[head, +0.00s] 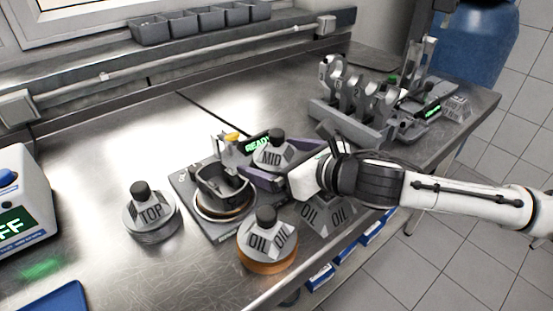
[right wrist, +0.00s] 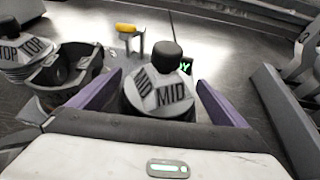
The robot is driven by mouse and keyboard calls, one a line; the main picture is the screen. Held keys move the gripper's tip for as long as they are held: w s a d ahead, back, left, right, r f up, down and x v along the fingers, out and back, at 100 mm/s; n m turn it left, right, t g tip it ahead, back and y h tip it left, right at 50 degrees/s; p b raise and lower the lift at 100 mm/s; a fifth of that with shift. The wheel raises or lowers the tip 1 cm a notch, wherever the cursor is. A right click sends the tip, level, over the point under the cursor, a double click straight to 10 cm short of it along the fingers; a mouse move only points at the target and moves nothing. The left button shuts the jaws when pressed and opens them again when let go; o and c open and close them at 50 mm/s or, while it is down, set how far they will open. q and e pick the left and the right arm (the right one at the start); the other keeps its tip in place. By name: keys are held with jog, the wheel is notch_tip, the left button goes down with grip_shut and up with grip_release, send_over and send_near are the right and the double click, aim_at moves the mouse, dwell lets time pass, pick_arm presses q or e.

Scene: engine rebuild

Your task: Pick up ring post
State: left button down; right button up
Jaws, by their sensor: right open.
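The ring post marked MID (head: 271,157), a grey faceted block with a black knob, stands on the bench in the middle of the head view. It also shows in the right wrist view (right wrist: 163,92). My right gripper (head: 262,168) is open, with its purple fingers on either side of the MID post. In the right wrist view (right wrist: 158,98) its fingers flank the block with no clear contact visible. The TOP post (head: 150,213) stands at left, and an OIL post (head: 267,244) on an orange-brown ring stands in front. My left gripper is out of view.
A dark fixture (head: 215,228) with a round holder stands just left of the MID post. Another OIL block (head: 325,214) is partly behind my right arm. A rack of connecting rods (head: 350,128) stands behind. Open bench lies at back left.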

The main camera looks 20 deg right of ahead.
jog(key=c, duration=1.4)
jog(key=shift+r, duration=0.2)
jog(key=shift+c, duration=0.7)
